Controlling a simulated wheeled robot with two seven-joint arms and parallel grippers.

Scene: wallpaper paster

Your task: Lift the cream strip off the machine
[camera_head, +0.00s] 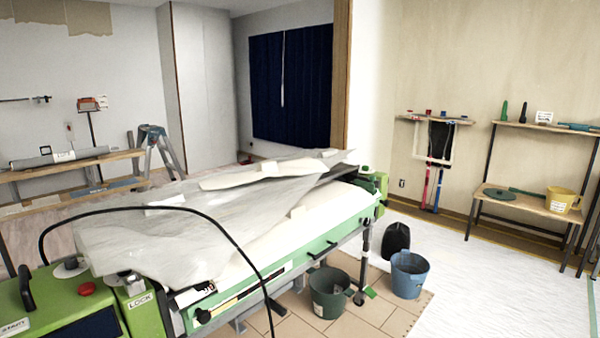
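The green pasting machine (240,301) stands in the middle of the view. A grey-white translucent sheet (160,235) drapes over its top. A long cream strip (262,175) lies loosely across the top at the far side, with uneven edges. A wider cream surface (318,215) runs along the machine's near right side, partly under the sheet; I cannot tell whether it belongs to the same strip. Neither of my grippers is in view.
A black hose (205,222) arches over the machine's near end. A green bucket (329,292), a blue bucket (408,273) and a black bag (396,240) stand on the floor at its right. Shelves (520,200) line the right wall. White floor covering (480,280) at right is clear.

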